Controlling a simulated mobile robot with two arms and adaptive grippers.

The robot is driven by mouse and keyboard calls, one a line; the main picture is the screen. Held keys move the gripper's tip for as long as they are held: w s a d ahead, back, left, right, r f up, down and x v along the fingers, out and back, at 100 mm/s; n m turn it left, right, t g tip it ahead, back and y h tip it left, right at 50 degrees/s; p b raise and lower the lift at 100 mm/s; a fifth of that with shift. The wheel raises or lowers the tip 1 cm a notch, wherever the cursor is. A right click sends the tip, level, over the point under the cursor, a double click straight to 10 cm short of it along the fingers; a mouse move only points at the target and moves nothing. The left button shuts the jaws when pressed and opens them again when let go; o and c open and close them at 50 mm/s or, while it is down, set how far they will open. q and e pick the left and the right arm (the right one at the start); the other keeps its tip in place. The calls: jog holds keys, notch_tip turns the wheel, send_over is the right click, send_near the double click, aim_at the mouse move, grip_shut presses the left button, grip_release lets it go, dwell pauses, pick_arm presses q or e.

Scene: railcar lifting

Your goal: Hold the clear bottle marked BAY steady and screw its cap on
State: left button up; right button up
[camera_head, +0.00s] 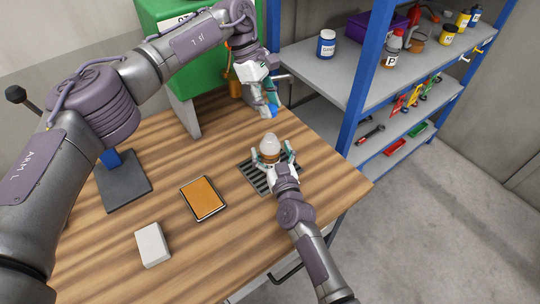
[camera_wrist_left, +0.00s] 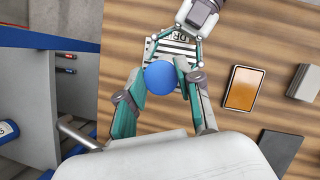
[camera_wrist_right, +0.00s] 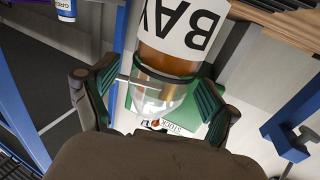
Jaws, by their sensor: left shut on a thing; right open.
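The clear bottle marked BAY (camera_head: 269,147) stands on a striped dark grate (camera_head: 256,178) near the table's right edge. In the right wrist view the bottle (camera_wrist_right: 178,62) shows a white label, upside down in the picture, and amber contents. My right gripper (camera_head: 273,161) has its fingers open on either side of the bottle, low on it; in the right wrist view the gripper (camera_wrist_right: 160,98) does not look closed on it. My left gripper (camera_head: 270,108) is shut on a blue cap (camera_head: 276,113), above and behind the bottle. The cap (camera_wrist_left: 159,78) hides the bottle in the left wrist view.
An orange-topped tray (camera_head: 203,198) and a white block (camera_head: 152,245) lie left of the grate. A green cabinet (camera_head: 166,45) stands at the back. A blue-framed shelf (camera_head: 330,75) with bottles and tools is close behind the table's right side. The table's front is clear.

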aim_at(269, 132)
jog(key=shift+w+a, duration=0.15)
jog(key=shift+w, duration=0.4)
grip_shut()
pick_arm(q)
jog(key=shift+f, duration=2.5)
